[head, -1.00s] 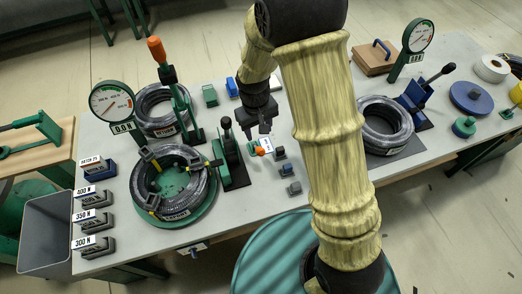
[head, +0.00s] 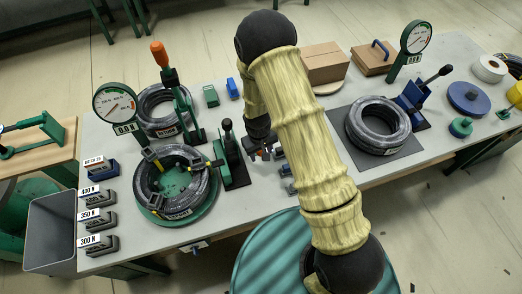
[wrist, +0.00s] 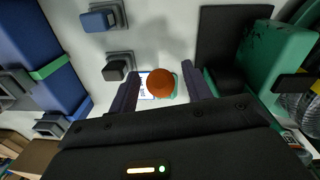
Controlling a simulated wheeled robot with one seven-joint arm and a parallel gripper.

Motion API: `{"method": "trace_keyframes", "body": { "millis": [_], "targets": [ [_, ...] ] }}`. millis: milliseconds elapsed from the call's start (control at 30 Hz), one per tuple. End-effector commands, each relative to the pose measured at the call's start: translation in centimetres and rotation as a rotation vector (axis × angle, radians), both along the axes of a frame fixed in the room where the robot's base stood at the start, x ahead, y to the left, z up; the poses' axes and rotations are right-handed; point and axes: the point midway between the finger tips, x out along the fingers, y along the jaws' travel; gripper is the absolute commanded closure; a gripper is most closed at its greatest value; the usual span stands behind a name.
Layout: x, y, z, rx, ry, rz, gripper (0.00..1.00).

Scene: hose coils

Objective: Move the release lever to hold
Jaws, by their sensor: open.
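A round orange knob (wrist: 160,83) shows in the wrist view between my fingers, above a small green base and a white label (wrist: 144,88) that is partly covered. I take this knob to be the release lever; the label's words cannot be read. My gripper (wrist: 161,88) is open, one finger on each side of the knob in the picture, and I see no clear contact. In the head view my gripper (head: 262,152) is low over the table, right of the green stand with a black-knobbed lever (head: 227,135). There it and my arm mostly hide the orange knob.
A hose coil on a green turntable (head: 176,218) stands to the left, with a tall orange-handled lever (head: 158,54) behind it. Another coil (head: 378,125) lies on a dark mat to the right. Small grey blocks (wrist: 116,68) sit near my gripper.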

Motion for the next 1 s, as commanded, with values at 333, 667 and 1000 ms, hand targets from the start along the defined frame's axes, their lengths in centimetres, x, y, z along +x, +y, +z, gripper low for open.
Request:
{"method": "trace_keyframes", "body": {
  "millis": [333, 667, 1000],
  "targets": [
    [0.02, 0.0, -0.23, 0.0, -0.001, 0.0, 0.57],
    [0.02, -0.02, -0.21, 0.0, 0.0, 0.0, 1.0],
    [0.53, -0.73, 0.06, -0.007, 0.023, -0.017, 1.0]
  ]
}}
